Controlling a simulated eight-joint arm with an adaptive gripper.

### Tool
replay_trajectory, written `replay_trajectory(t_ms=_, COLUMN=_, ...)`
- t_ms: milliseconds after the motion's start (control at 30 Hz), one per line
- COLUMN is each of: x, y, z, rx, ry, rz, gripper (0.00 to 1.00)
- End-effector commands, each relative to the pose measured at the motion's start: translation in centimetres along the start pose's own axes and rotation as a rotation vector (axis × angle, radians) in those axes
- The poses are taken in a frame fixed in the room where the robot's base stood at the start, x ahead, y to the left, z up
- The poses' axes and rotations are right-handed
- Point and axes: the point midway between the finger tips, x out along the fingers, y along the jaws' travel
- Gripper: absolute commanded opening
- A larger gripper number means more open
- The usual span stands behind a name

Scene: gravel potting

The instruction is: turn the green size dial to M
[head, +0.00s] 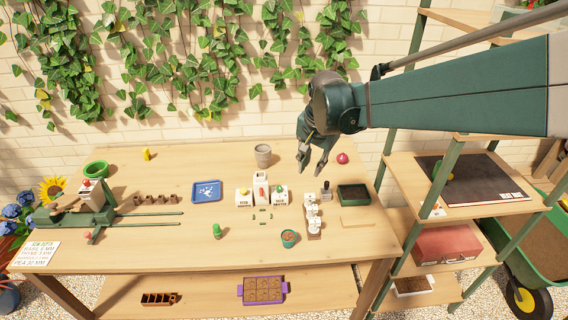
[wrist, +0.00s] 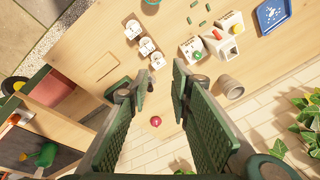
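Three white dispenser boxes stand together near the middle of the bench. The right one (head: 281,197) carries a small green knob on its face, which I take as the green size dial (head: 279,189); it also shows in the wrist view (wrist: 197,55). Its letter marks are too small to read. The middle box has a red knob and the left box a yellow one. My gripper (head: 314,168) hangs above the bench's back, to the right of the boxes. In the wrist view its fingers (wrist: 160,76) are spread apart, empty, and clear of the dial.
Several small white items (head: 312,214) stand right of the boxes, near a dark green tray (head: 353,195). A grey pot (head: 263,155) stands behind the boxes, a blue tray (head: 206,191) to their left. A magenta ball (head: 342,158) lies near the back edge.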

Motion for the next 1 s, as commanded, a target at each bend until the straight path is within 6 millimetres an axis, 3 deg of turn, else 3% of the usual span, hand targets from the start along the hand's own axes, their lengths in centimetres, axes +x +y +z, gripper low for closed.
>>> replay_trajectory(t_ms=467, x=4.9, y=-5.2, z=-2.5, rx=0.123, ry=-0.055, rz=0.044, gripper=0.22)
replay_trajectory(t_ms=1000, x=12.8, y=-10.9, z=-4.2, rx=0.279, ry=-0.112, rz=0.113, gripper=0.22)
